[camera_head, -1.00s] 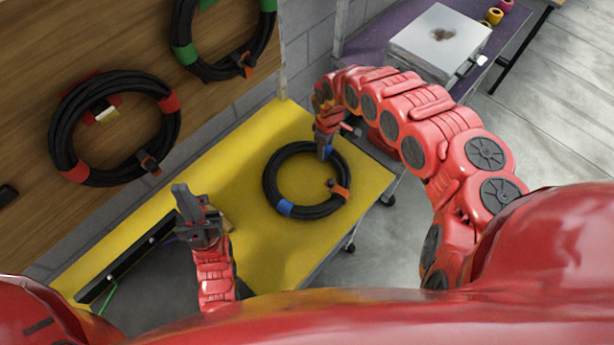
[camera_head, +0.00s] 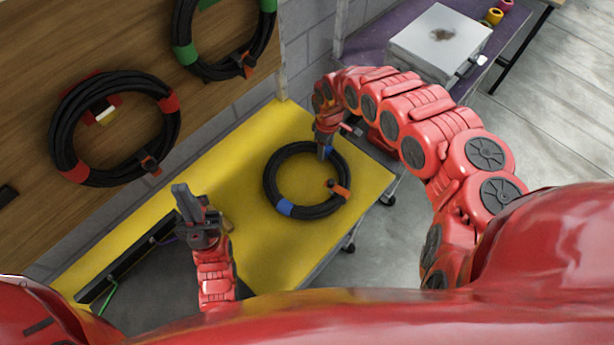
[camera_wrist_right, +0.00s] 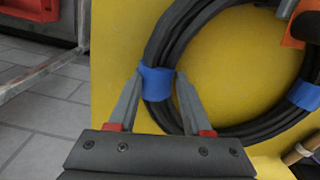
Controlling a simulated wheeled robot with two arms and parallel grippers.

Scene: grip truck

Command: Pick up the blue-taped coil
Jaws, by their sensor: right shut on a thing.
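The blue-taped coil (camera_head: 270,184) is a black cable ring lying on the yellow tabletop, with blue tape bands and an orange-and-black clip. It also shows in the right wrist view (camera_wrist_right: 208,131). My right gripper (camera_head: 325,153) is at the coil's far right side. In the right wrist view its fingers (camera_wrist_right: 158,78) sit on either side of the cable at a blue tape band, shut on it. The coil looks flat on the table. My left gripper (camera_head: 193,208) is left of the coil, apart from it; its finger gap is not clear.
A red-taped coil (camera_head: 70,112) and a green-taped coil (camera_head: 183,35) hang on the wooden board at left. A purple table (camera_head: 373,42) with a metal box (camera_head: 440,40) stands behind.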

